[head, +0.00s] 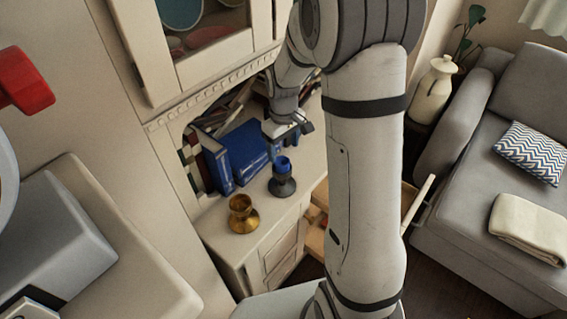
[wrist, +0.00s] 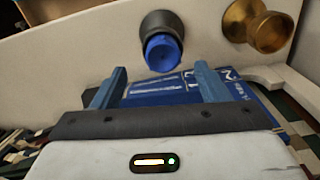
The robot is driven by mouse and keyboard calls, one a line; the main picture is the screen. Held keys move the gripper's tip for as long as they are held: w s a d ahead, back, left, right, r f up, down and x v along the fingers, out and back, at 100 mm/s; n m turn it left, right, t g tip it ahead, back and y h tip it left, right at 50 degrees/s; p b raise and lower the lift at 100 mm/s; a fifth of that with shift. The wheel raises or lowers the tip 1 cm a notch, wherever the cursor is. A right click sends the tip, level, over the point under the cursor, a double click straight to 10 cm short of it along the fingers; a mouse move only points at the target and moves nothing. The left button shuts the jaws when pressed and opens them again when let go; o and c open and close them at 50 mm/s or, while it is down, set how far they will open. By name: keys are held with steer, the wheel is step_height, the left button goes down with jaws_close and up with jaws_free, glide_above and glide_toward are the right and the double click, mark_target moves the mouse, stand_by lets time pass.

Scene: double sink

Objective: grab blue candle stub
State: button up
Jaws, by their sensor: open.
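The blue candle stub (head: 283,164) sits upright in a dark grey holder (head: 282,187) on the cabinet top. In the wrist view the stub (wrist: 164,53) and its holder (wrist: 158,22) lie just beyond the fingertips, close to midway between them. My gripper (head: 288,141) is above and close to the stub, partly overlapping it in the head view. In the wrist view my gripper (wrist: 161,67) has its two blue fingers apart with nothing held between them.
A brass candle holder (head: 242,214) stands left of the stub on the cabinet top (head: 218,224); it also shows in the wrist view (wrist: 258,25). Blue books (head: 244,150) stand behind. An open drawer (head: 316,238) juts out below. A grey sofa (head: 470,195) is at right.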

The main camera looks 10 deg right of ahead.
mark_target(283, 161)
step_height(283, 161, down, 6)
steer(key=shift+a+r+p, duration=0.1)
steer(key=shift+r+p, duration=0.05)
steer(key=shift+p, duration=0.6)
steer(key=shift+c, duration=0.5)
steer(key=c, duration=1)
